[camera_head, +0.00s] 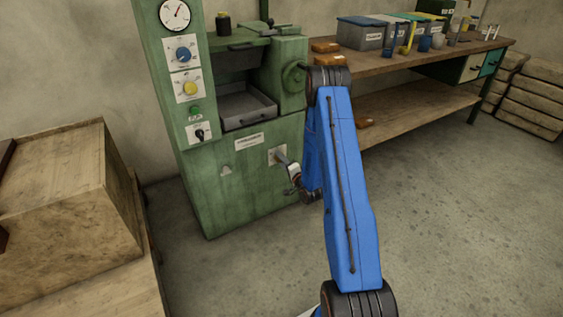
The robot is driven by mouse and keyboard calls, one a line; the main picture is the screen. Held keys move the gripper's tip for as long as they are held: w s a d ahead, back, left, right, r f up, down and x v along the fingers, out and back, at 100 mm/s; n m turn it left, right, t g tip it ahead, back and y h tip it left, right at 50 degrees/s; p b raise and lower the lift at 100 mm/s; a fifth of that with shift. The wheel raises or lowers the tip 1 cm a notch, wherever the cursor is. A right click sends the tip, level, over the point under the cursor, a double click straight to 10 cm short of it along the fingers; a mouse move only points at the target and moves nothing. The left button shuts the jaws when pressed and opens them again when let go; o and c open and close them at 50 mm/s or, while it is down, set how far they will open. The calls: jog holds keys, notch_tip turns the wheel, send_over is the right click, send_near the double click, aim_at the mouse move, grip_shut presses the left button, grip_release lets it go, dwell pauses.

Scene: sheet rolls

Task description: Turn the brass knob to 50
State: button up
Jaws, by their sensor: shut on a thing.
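A green machine (230,195) stands against the wall. My gripper (292,173) is at the low right of its front, beside a white plate (274,157). It is shut on a knob at this plate, which I take to be the brass knob; the jaws hide most of it, and its colour and setting cannot be read. A blue knob (183,54) and a yellow knob (190,88) sit on pale dial plates on the left column, both apart from my gripper.
A round gauge (174,14), a green button (195,110) and a black switch (200,133) are on the left column. A handwheel (293,76) is above my gripper. A workbench (400,66) with bins stands right, a wooden crate (65,200) left. The floor (450,230) at right is clear.

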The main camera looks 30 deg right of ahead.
jog(key=m, duration=0.6)
jog(key=shift+d+m, duration=0.1)
jog(key=shift+m, duration=0.3)
dwell(0.3)
jog(key=o, duration=1.1)
jog(key=shift+s, duration=0.15)
jog(key=s, duration=1.7)
jog(key=shift+s+d, duration=0.1)
jog(key=shift+d, duration=0.15)
jog(key=shift+r, duration=0.1)
